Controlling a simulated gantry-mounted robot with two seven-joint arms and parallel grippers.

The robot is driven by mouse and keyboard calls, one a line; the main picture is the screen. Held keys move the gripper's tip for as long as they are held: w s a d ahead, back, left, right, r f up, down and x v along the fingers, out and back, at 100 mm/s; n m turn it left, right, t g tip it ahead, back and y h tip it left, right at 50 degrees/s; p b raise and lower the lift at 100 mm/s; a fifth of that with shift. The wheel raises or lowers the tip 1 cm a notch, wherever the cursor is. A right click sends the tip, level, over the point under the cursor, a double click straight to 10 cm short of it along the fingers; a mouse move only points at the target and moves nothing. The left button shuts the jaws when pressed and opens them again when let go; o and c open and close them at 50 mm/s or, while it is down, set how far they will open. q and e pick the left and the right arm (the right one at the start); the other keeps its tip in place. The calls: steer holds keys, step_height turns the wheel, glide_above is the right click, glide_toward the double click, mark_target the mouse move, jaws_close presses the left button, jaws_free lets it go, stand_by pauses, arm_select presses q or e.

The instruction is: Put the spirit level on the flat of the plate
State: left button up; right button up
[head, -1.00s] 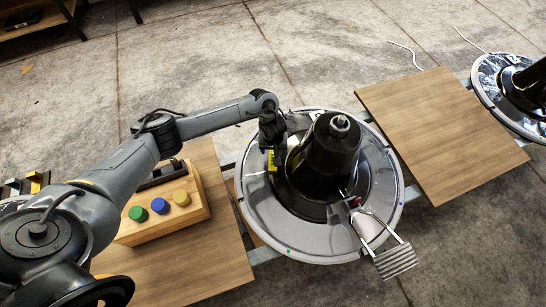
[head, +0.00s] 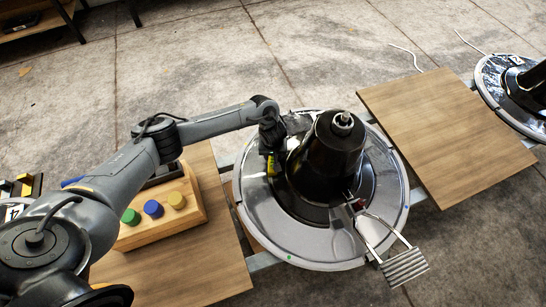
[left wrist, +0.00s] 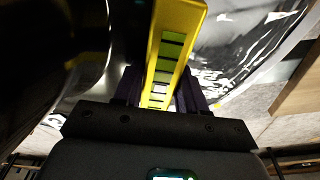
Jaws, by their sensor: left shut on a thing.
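The yellow spirit level (left wrist: 170,55), with a row of green windows, is between my left gripper's fingers (left wrist: 158,88) in the left wrist view. In the head view my left gripper (head: 269,148) holds the level (head: 271,165) over the left part of the round, shiny plate (head: 283,228), beside the black central column (head: 325,155). The level's long axis points steeply downward in the head view, and the gripper hides its upper part. Whether its lower end touches the plate cannot be told. My right gripper is not in view.
A wooden block with green, blue and yellow knobs (head: 153,209) stands on the left wooden board (head: 205,275). A metal footrest (head: 404,267) sticks out at the plate's lower right. A bare wooden board (head: 445,130) lies to the right.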

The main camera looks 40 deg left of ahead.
arm_select(q)
jaws_close()
step_height(320, 180, up, 10)
steer(key=p, duration=0.7)
steer(key=shift+f, duration=0.15)
steer(key=w+d+r+m+p, duration=0.1)
steer(key=w+d+r+p, duration=0.2)
steer(key=r+p, duration=0.55)
steer(key=w+d+r+m+p, duration=0.2)
steer(key=r+p, duration=0.1)
steer(key=r, duration=1)
steer(key=w+d+r+m+p, duration=0.1)
steer(key=w+d+r+p, duration=0.2)
steer(key=r+p, duration=0.55)
steer(key=s+d+r+m+h, duration=0.1)
steer(key=s+d+r+m, duration=0.25)
steer(key=s, duration=0.35)
steer(key=s+r+p, duration=0.3)
steer(key=r+p, duration=0.8)
steer(key=p, duration=0.1)
steer(key=s+r+p, duration=0.2)
steer(key=r+p, duration=1)
steer(key=p, duration=0.1)
steer(key=s+d+r+p, duration=0.1)
steer(key=s+r+p, duration=0.2)
steer(key=r+p, duration=0.8)
steer(key=shift+s+r+p, duration=0.15)
steer(key=shift+s+p, duration=0.15)
steer(key=shift+p, duration=0.35)
